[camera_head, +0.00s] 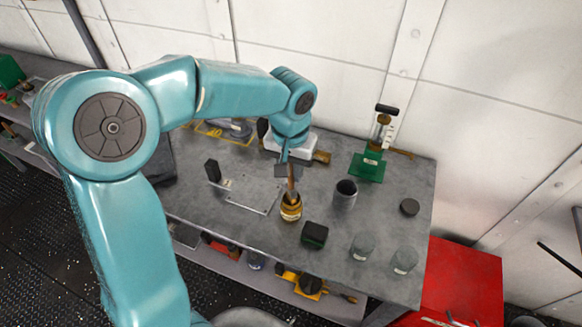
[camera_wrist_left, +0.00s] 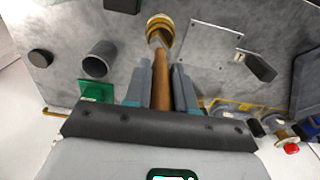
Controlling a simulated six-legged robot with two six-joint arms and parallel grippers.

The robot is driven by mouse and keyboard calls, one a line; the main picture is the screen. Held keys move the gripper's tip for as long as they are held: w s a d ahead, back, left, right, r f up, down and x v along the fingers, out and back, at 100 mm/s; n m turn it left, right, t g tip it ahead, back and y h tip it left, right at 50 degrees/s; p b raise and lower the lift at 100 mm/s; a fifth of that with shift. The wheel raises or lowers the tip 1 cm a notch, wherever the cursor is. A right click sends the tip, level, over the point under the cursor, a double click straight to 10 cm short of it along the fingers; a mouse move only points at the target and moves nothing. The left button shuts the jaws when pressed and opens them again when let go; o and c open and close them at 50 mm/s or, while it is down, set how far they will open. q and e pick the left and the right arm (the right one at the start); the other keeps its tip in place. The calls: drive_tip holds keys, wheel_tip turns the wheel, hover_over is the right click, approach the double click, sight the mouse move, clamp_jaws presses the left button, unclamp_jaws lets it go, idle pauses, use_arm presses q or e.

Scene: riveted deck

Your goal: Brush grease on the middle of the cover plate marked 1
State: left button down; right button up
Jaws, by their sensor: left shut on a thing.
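My left gripper (camera_head: 289,172) is shut on a brush with a brown wooden handle (camera_head: 291,186). In the left wrist view the handle (camera_wrist_left: 161,80) runs between the two fingers (camera_wrist_left: 161,88). The brush's lower end is in a yellow-brown pot (camera_head: 291,212), which also shows in the wrist view (camera_wrist_left: 160,22); its bristles are hidden. A flat grey cover plate (camera_head: 252,193) lies on the bench left of the pot and shows in the wrist view (camera_wrist_left: 208,42). A pale label is near it, but I cannot read a number. My right gripper is not in view.
A black upright block (camera_head: 212,170) stands at the plate's left. A grey cup (camera_head: 345,195), black-topped green box (camera_head: 314,235), two clear jars (camera_head: 363,246) (camera_head: 404,261), black puck (camera_head: 410,207) and green stand (camera_head: 368,166) are to the right. The wall is behind.

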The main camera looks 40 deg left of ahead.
sight(291, 188)
use_arm(q)
drive_tip(key=shift+r+p, duration=0.8)
drive_tip(key=shift+r, duration=0.1)
wheel_tip(291, 188, up, 4)
drive_tip(key=p, duration=0.3)
drive_tip(key=shift+r, duration=0.25)
drive_tip(key=shift+r+p, duration=0.4)
drive_tip(key=shift+p, duration=0.05)
drive_tip(key=shift+f, duration=0.1)
